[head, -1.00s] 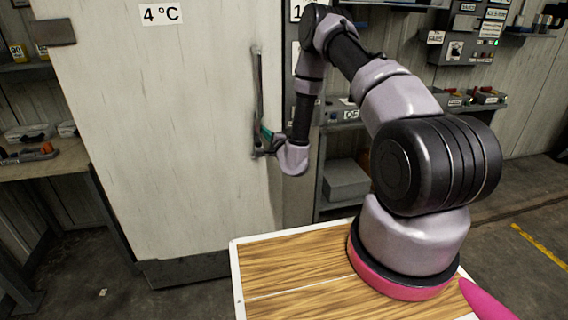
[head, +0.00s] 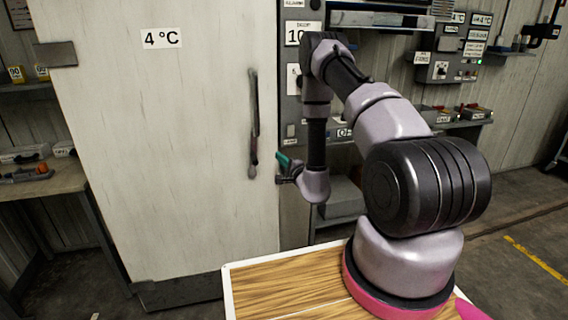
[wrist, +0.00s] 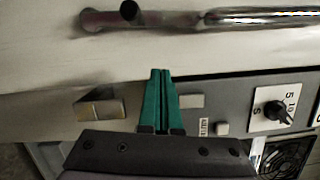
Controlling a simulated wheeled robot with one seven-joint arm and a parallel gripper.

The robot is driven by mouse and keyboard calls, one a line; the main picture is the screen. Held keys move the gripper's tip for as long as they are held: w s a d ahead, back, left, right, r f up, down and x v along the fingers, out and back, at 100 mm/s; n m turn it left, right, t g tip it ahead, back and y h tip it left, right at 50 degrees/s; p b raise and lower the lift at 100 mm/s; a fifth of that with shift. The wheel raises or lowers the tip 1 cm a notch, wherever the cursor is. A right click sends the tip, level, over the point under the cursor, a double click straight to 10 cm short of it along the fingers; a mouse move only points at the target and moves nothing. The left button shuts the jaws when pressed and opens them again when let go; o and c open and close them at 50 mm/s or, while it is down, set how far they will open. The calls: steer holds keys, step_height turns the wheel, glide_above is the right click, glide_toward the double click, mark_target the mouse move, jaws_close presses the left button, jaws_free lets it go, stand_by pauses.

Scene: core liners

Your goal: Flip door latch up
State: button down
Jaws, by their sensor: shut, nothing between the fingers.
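The tall pale door (head: 160,150) with a "4 °C" label fills the left of the head view. Its dark upright handle (head: 254,120) runs along the right edge; it also crosses the top of the wrist view as a metal bar (wrist: 250,18). A small latch-like metal piece (wrist: 100,106) sits left of the fingers in the wrist view; I cannot tell for sure that it is the latch. My gripper (head: 281,160) has green fingers, shut and empty, right of the handle and apart from it. The fingers (wrist: 159,74) point toward the door edge in the wrist view.
A grey panel with a dial (wrist: 271,110) stands right of the door edge. A workbench (head: 45,185) is at the far left. Open floor (head: 500,215) lies to the right.

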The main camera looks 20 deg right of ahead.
steer(key=shift+v, duration=1.55)
